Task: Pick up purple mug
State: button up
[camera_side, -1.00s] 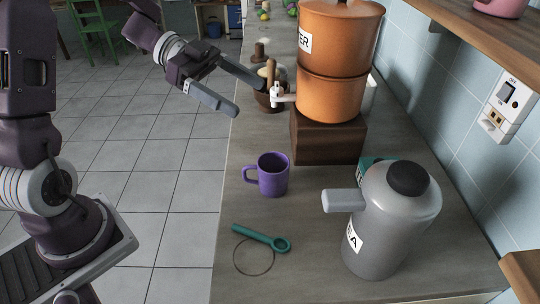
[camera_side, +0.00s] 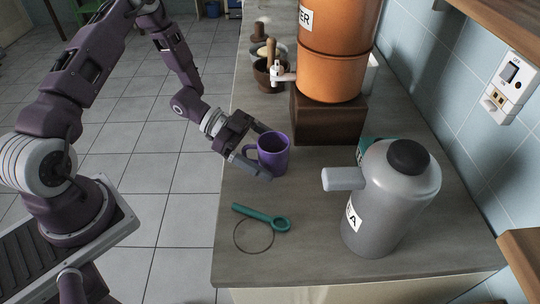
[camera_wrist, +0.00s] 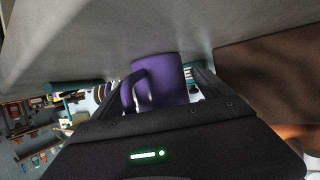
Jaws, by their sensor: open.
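The purple mug (camera_side: 274,154) stands upright on the counter, its handle toward my gripper on the left. My gripper (camera_side: 267,152) is open, with one finger on the near side of the mug and the other on its far side. In the wrist view the mug (camera_wrist: 172,78) and its handle sit between my two fingers (camera_wrist: 160,88). I cannot tell whether either finger touches the mug.
A grey metal tea urn (camera_side: 392,205) stands to the right. An orange water dispenser (camera_side: 333,72) rests on a dark wooden block (camera_side: 325,119) behind the mug. A teal strainer or spoon (camera_side: 262,217) lies in front. Bowls (camera_side: 268,76) stand farther back.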

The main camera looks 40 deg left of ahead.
jog(key=c, duration=1.8)
jog(key=shift+r, duration=0.1)
